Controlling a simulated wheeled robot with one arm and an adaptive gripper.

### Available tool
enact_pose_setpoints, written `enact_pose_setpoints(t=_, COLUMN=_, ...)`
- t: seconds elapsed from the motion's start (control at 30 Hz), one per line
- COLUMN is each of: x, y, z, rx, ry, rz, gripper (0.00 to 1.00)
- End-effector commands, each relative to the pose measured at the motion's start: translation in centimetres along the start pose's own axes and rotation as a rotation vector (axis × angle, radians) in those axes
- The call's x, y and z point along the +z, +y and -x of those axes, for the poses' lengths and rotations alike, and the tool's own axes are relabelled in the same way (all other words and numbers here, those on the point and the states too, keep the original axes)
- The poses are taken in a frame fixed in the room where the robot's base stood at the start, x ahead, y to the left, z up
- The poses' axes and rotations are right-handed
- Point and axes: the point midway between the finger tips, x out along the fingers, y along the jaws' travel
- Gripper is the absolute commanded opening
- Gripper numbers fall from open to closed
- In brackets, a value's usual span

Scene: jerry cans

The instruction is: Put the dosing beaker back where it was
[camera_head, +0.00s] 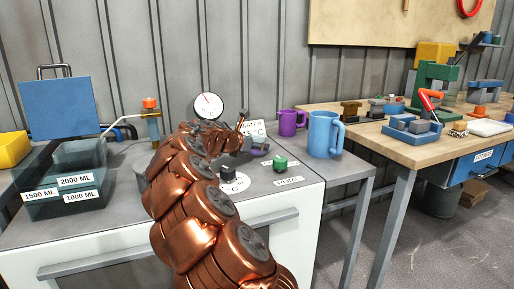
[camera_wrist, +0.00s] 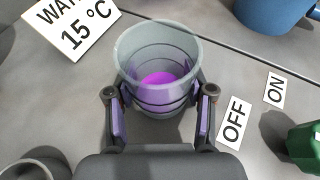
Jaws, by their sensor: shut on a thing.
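The dosing beaker (camera_wrist: 160,48) is a clear grey cup with ring lines and a small pool of purple at its bottom, seen from above in the wrist view. My gripper (camera_wrist: 161,100) has its two purple-padded fingers shut on the beaker's sides. The beaker looks upright over the grey worktop; whether its base touches the top I cannot tell. In the head view my copper-coloured arm reaches to the back of the worktop and the gripper (camera_head: 258,149) is only partly visible there, with the beaker mostly hidden.
The water 15 °C sign (camera_wrist: 70,22) stands left of the beaker. A green knob (camera_head: 280,164) sits in front. A clear tank (camera_head: 62,205) with volume labels stands left. A round gauge (camera_head: 208,106) is behind.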

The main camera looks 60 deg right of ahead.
Motion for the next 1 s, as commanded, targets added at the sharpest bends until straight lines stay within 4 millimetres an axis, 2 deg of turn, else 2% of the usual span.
enact_pose_setpoints(t=0.27, x=-0.11, y=-0.02, z=-0.06, rx=0.0, ry=0.0, rz=0.0, gripper=0.17)
enact_pose_setpoints(t=0.3, x=-0.14, y=-0.01, z=-0.08, rx=0.0, ry=0.0, rz=0.0, gripper=0.56)
enact_pose_setpoints(t=0.5, x=-0.14, y=-0.02, z=-0.09, rx=0.0, ry=0.0, rz=0.0, gripper=0.77)
enact_pose_setpoints(t=0.9, x=0.03, y=-0.02, z=-0.03, rx=0.001, ry=-0.001, rz=-0.002, gripper=0.78)
enact_pose_setpoints(t=1.0, x=0.25, y=0.05, z=0.82, rx=0.001, ry=0.0, rz=0.0, gripper=0.78)
